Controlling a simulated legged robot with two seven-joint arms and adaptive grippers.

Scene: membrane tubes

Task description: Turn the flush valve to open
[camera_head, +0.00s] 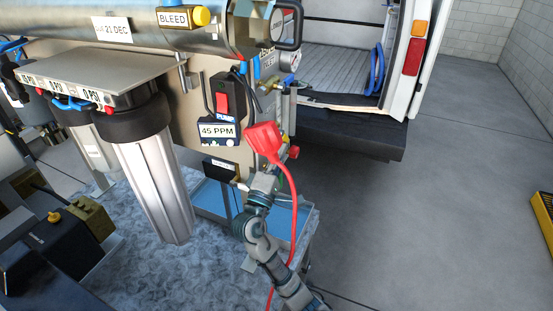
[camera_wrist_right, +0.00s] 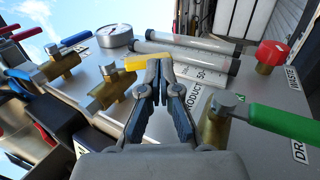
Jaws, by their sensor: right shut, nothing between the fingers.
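My right gripper (camera_wrist_right: 160,68) is shut and empty in the right wrist view. Its fingertips are at a short yellow lever (camera_wrist_right: 136,64) on a brass valve (camera_wrist_right: 110,92); whether they touch it I cannot tell. No label reading flush is legible, so I cannot tell for sure which valve is the flush valve. Other valves on the panel carry a blue lever (camera_wrist_right: 76,38), a red lever (camera_wrist_right: 30,32) and a green lever (camera_wrist_right: 285,122). In the head view my right gripper (camera_head: 263,184) is at the skid's near end, its fingers unclear. My left gripper is out of view.
A red plug-like piece (camera_head: 264,138) with a red cord hangs beside my right arm. Clear flow tubes (camera_wrist_right: 195,62), a gauge (camera_wrist_right: 115,36) and a red knob (camera_wrist_right: 270,54) crowd the panel. A white filter housing (camera_head: 155,185) stands left.

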